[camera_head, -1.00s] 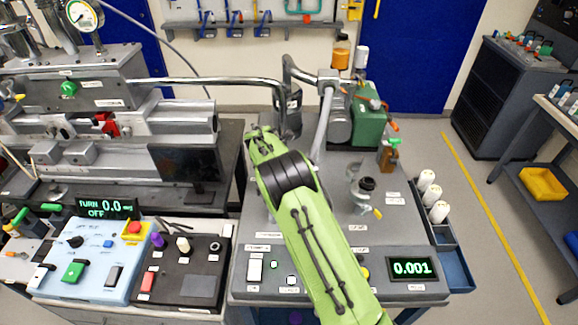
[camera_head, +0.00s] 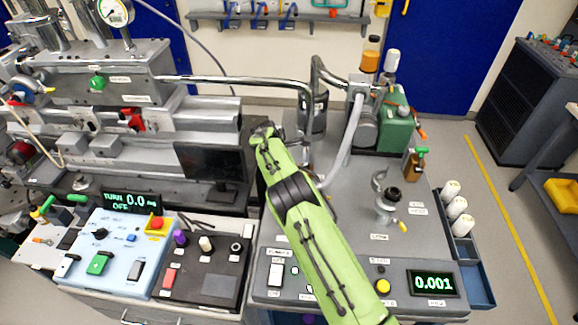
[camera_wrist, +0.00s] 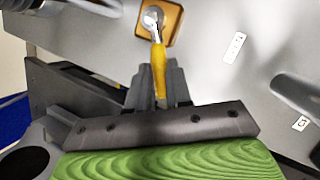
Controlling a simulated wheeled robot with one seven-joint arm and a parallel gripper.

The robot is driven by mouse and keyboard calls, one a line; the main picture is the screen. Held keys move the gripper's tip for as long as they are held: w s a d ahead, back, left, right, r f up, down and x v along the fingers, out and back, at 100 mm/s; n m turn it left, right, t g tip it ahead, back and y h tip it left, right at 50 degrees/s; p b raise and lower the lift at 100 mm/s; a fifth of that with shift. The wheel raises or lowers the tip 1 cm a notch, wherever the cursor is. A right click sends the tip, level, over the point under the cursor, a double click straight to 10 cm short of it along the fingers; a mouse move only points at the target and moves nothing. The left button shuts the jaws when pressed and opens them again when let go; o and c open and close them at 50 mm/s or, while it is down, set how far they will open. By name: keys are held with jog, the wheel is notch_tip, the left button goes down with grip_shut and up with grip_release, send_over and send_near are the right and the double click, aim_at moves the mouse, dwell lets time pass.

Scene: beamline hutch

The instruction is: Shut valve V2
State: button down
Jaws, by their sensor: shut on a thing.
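In the wrist view, a valve with a brown-orange square body (camera_wrist: 174,22) and a round silver stem top has a yellow lever handle (camera_wrist: 158,65). My gripper (camera_wrist: 158,88) is shut on this yellow handle, with a dark finger on each side of it. I cannot read a V2 label on the valve. In the head view my green arm reaches over the grey bench (camera_head: 350,235), and my gripper and the held handle are hidden behind it.
Another fitting with a yellow lever (camera_head: 404,227) and a green-handled brown valve (camera_head: 416,160) stand at the bench's right. A metal pipe (camera_head: 240,80) runs behind the arm. A display (camera_head: 433,283) reads 0.001. A light blue control box (camera_head: 115,250) is at left.

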jog(key=c, duration=1)
grip_release()
jog(key=shift+c, duration=0.2)
jog(key=shift+r, duration=0.1)
jog(key=v, duration=1.5)
jog(key=shift+s+r+p, duration=0.15)
jog(key=shift+r+p, duration=0.1)
jog(key=shift+p, duration=0.1)
jog(key=shift+a, duration=0.15)
